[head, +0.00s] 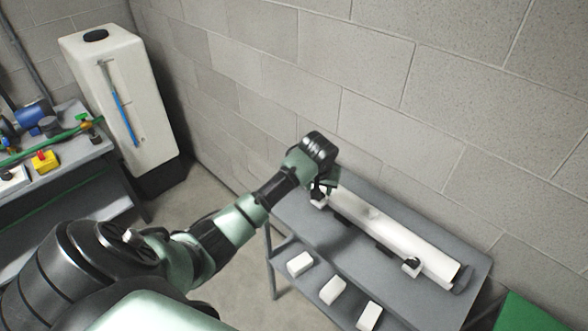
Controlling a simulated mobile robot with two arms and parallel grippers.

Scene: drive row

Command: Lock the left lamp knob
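A long white lamp (385,226) lies along the top of a grey table (342,243) by the wall. A small black-and-white knob (411,264) shows near its right end. The left knob (319,201) is at the lamp's left end and is partly hidden by my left gripper. My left gripper (319,189) is right at this left knob, with the wrist above it. The picture is too small to tell whether the fingers touch the knob or are closed. My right gripper is not in view.
Several white blocks (332,290) sit on the table's lower shelf. A tall white tank (118,95) stands at the back left. A workbench (60,185) with a yellow-and-red button box (44,161) is at the left. A block wall rises close behind the lamp.

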